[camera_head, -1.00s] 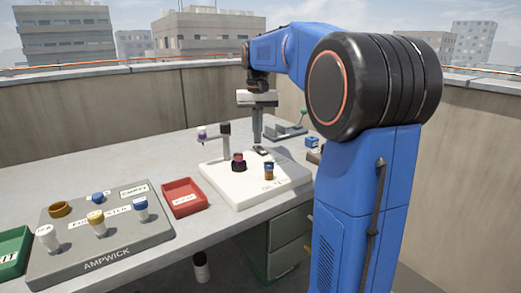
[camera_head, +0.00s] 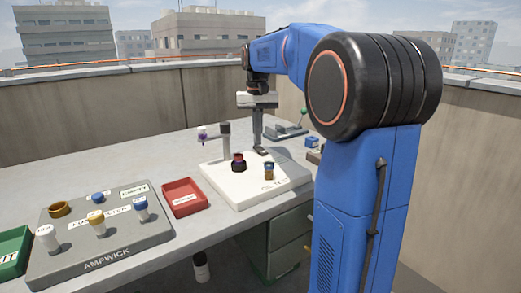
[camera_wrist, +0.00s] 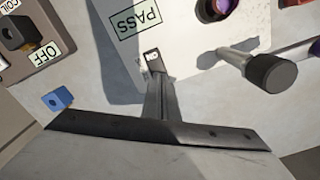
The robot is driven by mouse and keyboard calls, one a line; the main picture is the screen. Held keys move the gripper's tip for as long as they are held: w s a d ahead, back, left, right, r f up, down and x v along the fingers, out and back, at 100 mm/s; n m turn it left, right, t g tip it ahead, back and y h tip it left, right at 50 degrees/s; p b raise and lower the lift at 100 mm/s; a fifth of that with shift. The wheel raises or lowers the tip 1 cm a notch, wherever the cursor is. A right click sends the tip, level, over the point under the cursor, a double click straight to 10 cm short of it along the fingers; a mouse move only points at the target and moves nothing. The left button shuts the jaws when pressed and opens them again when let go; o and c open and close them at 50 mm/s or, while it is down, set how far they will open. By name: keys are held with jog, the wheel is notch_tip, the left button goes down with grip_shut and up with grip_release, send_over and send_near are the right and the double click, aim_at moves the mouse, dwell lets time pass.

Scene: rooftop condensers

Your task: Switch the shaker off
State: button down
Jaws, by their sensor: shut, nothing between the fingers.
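A grey unit (camera_wrist: 15,75) with an "OFF" label and a blue piece (camera_wrist: 58,98) are beside the plate. A red tray (camera_head: 184,197) and a grey rack (camera_head: 100,240) with several capped items stand left. A green-knobbed lever device (camera_head: 288,130) stands behind.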

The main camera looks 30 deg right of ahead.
jog(key=shift+f, duration=0.55)
dwell(0.4)
jog(key=shift+r, duration=3.55)
